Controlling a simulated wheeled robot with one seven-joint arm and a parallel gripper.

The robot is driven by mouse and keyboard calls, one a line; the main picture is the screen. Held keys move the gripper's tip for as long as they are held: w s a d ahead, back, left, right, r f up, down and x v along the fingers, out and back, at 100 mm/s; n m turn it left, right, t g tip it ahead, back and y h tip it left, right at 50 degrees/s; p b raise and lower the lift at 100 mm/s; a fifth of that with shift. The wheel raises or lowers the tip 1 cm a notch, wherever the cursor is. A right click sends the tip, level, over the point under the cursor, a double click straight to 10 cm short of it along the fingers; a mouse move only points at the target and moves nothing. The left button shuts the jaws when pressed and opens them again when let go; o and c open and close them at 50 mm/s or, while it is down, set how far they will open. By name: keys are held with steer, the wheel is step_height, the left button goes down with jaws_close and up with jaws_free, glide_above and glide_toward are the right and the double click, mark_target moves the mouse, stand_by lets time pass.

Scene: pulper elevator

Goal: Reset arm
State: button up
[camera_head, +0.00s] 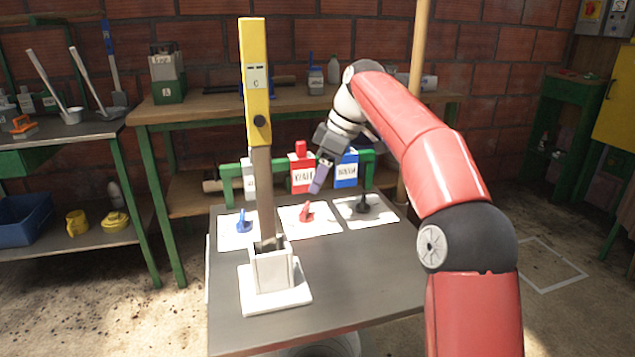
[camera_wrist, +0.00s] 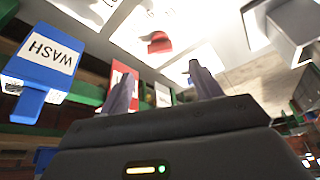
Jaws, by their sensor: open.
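My arm, red with dark joints, reaches over the grey table (camera_head: 340,290) from the right in the head view. My gripper (camera_head: 318,185) hangs above the back of the table, tilted downward, in front of the red and blue labelled boxes. In the wrist view my gripper (camera_wrist: 162,85) shows two separate fingers with an open gap and nothing held between them. In the head view its fingertips are small and partly overlap the red box behind.
A tall yellow-topped post (camera_head: 257,90) stands in a white holder (camera_head: 272,270) at the table's left. Blue (camera_head: 243,222), red (camera_head: 306,212) and black (camera_head: 362,204) knobs sit on white plates. Behind stand a red box (camera_head: 300,172) and a blue box (camera_head: 346,170). The table's front right is clear.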

steer(key=s+d+m+t+h, duration=0.1)
steer(key=s+d+m+h, duration=0.2)
steer(key=s, duration=0.6)
steer(key=s+d+m+t, duration=0.25)
steer(key=s+m, duration=0.25)
steer(key=s, duration=0.3)
steer(key=s+d+f+m, duration=0.3)
steer(key=s+f, duration=0.3)
steer(key=s, duration=0.3)
steer(key=s+d+f+m+t+h, duration=0.1)
steer(key=s+d+f+m, duration=0.3)
steer(key=s+d+f, duration=0.2)
steer(key=s+f, duration=0.1)
steer(key=s, duration=0.1)
steer(key=shift+s, duration=0.4)
